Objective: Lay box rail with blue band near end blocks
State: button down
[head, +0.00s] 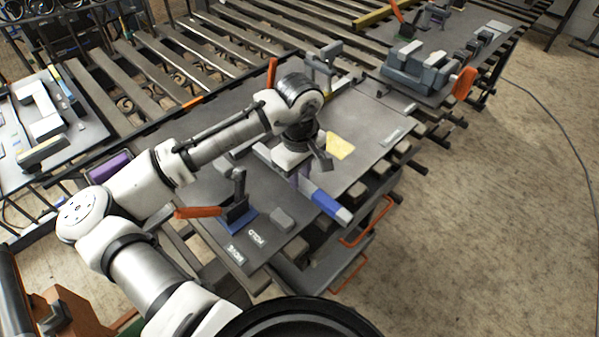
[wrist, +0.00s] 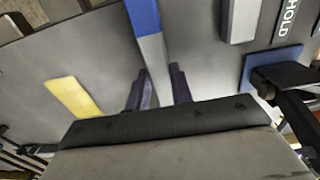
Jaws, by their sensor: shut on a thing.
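My gripper (head: 298,176) is above the grey work plate, with its fingers shut on the grey box rail (wrist: 154,60). The rail also shows in the head view, where its blue band (head: 326,202) and pale tip (head: 343,215) point toward the plate's front right edge. In the wrist view the rail runs up from between the dark fingers (wrist: 159,88), with the blue band (wrist: 144,14) beyond them. A grey block (head: 282,219) sits near the blue-based clamp (head: 240,215); it also shows in the wrist view (wrist: 243,20). I cannot tell whether the rail touches the plate.
A yellow patch (head: 340,147) lies right of my gripper. The near clamp has an orange handle (head: 197,212); another clamp (head: 320,65) stands at the back. HOLD lettering (head: 257,238) marks the plate. A grey vise (head: 415,72) stands on the far right plate.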

jog(key=shift+f, duration=0.15)
jog(key=c, duration=1.1)
grip_release()
jog(key=shift+c, duration=0.2)
notch_tip(320, 180, up, 14)
jog(key=b, duration=0.1)
jog(key=shift+f, duration=0.15)
